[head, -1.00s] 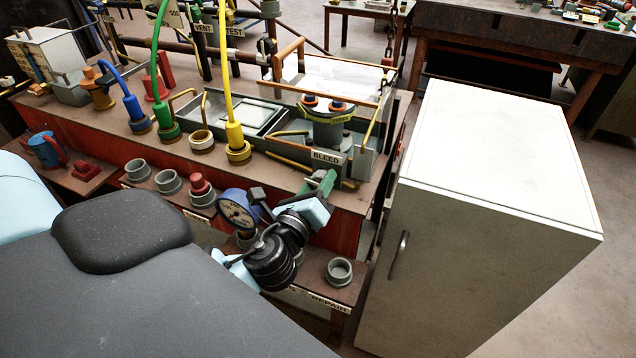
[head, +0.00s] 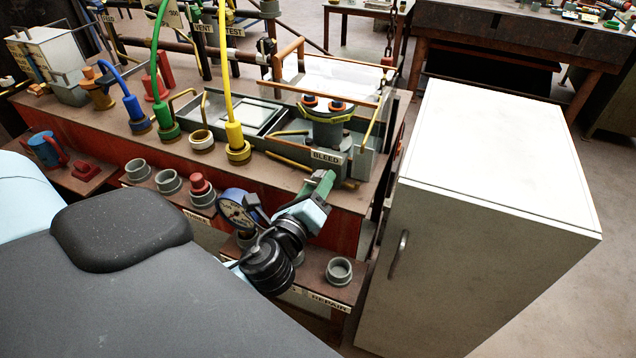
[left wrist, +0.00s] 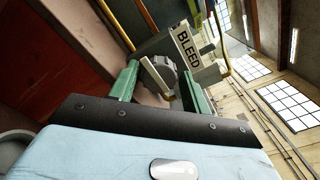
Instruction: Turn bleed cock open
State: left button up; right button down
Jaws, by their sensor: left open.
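The BLEED sign (head: 328,156) is on the front of a grey pot-like fitting (head: 331,128) at the right end of the bench. In the left wrist view the sign (left wrist: 187,47) is beyond the fingers. A grey rounded cock with a small tan lever (left wrist: 160,76) shows below the sign, between my two green fingertips. My left gripper (head: 322,182) is open just below the sign, with fingers apart around the cock; I cannot tell whether either touches it. In the head view the gripper hides the cock. My right gripper is not in view.
A blue-rimmed gauge (head: 236,211) stands close beside my left wrist. Grey sockets (head: 168,181) line the front ledge, one (head: 339,271) below the gripper. Hoses with yellow (head: 235,135), green and blue plugs rise behind. A white cabinet (head: 480,200) stands to the right.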

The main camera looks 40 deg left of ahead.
pick_arm(q)
jog(key=v, duration=0.7)
jog(key=shift+b, duration=0.4)
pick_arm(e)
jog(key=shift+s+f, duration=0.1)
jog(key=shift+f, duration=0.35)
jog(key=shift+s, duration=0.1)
pick_arm(q)
jog(key=s+d+f+n+g+h+p, duration=0.1)
jog(key=s+d+f+n+g+h, duration=0.2)
jog(key=f, duration=0.4)
jog(key=s+f+n+g+p, duration=0.1)
jog(key=s+f+n+g, duration=0.15)
jog(key=f+n, duration=0.35)
jog(key=s+d+f+n+g+h+p, duration=0.1)
jog(key=s+d+f+n, duration=0.1)
jog(key=s+f+n, duration=0.4)
jog(key=s+d+f+n+g+h+p, duration=0.1)
jog(key=s+d+f+n+g+h, duration=0.1)
jog(key=s+f+n, duration=0.4)
jog(key=s+d+n, duration=0.1)
jog(key=s, duration=0.3)
jog(key=shift+s+f, duration=0.2)
jog(key=shift+f, duration=0.05)
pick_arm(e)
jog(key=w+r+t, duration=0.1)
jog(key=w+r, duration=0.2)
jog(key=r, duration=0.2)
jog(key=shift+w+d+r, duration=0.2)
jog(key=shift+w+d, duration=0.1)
